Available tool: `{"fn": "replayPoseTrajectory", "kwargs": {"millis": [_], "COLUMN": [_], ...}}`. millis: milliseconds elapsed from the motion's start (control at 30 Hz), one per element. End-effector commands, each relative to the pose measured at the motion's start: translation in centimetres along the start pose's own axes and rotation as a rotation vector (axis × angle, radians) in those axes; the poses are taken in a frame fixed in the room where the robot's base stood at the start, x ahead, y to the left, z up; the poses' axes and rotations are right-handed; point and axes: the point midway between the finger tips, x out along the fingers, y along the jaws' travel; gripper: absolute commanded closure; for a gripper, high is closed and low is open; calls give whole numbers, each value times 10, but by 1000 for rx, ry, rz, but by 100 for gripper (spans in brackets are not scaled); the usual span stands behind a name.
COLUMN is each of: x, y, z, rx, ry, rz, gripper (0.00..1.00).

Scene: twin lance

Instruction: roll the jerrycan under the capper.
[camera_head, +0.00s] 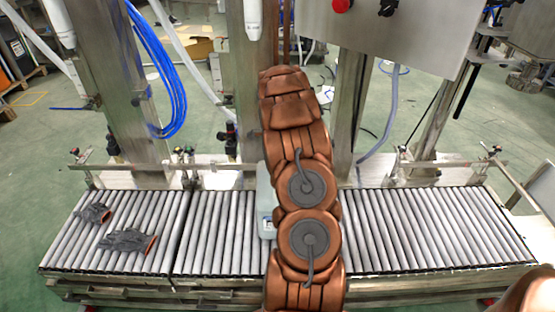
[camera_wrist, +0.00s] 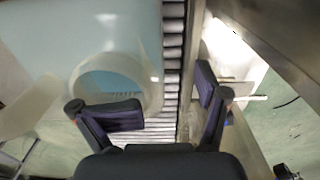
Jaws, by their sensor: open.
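The jerrycan (camera_head: 266,200) is pale blue-white and stands on the roller conveyor (camera_head: 215,225). My copper arm hides most of it in the head view; only its left edge shows. In the wrist view the jerrycan (camera_wrist: 75,40) fills the upper left, with its looped handle (camera_wrist: 118,62) close to my left finger. My gripper (camera_wrist: 160,98) is open, with nothing between its fingers. I cannot tell whether the left finger touches the jerrycan. The right finger is apart from it. I cannot tell which part of the steel machine is the capper.
Two dark gloves (camera_head: 128,241) lie on the left rollers. A steel control box (camera_head: 400,30) with a red knob hangs at the upper right. Steel posts, a rail (camera_head: 400,162) and blue hoses (camera_head: 170,90) stand behind the conveyor. The right rollers (camera_head: 430,225) are clear.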

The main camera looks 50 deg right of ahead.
Motion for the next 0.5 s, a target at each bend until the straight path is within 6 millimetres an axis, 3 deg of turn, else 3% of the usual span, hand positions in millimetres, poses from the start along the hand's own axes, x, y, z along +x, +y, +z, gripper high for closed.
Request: {"fn": "replayPoseTrajectory", "kwargs": {"millis": [367,500], "x": [-7,-20], "y": [-5,-6], "z": [-1,0], "rx": [2,1], "ry": [0,0], "rz": [-17,-20], "gripper": [26,26]}}
